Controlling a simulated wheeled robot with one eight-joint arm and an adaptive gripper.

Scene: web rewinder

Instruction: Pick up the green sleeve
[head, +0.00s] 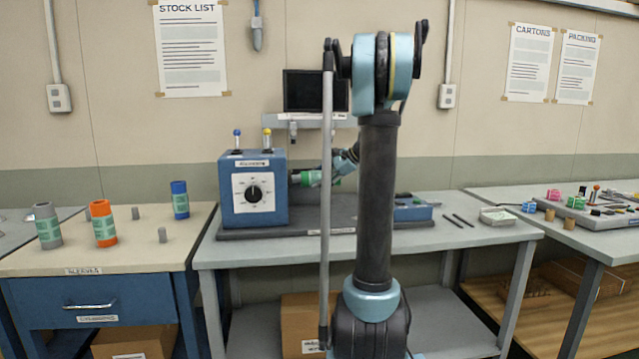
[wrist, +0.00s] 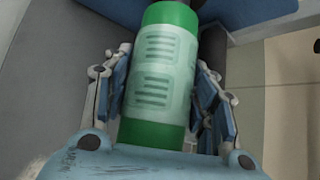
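The green sleeve (wrist: 165,75) fills the middle of the wrist view, with green ends and a pale label band. My gripper (wrist: 165,72) has one finger on each side of it, close to its surface. Whether the fingers press on it cannot be told. In the head view the green sleeve (head: 314,178) lies sideways at the right side of the blue winder box (head: 253,206), above the bench. My arm hides part of this area, and my gripper (head: 325,174) shows only in part there.
A grey sleeve (head: 47,226), an orange sleeve (head: 103,223) and a blue sleeve (head: 180,200) stand upright on the left bench (head: 120,258). A dark monitor (head: 303,90) is behind the winder. A small tray (head: 497,216) lies on the middle bench, whose front right is clear.

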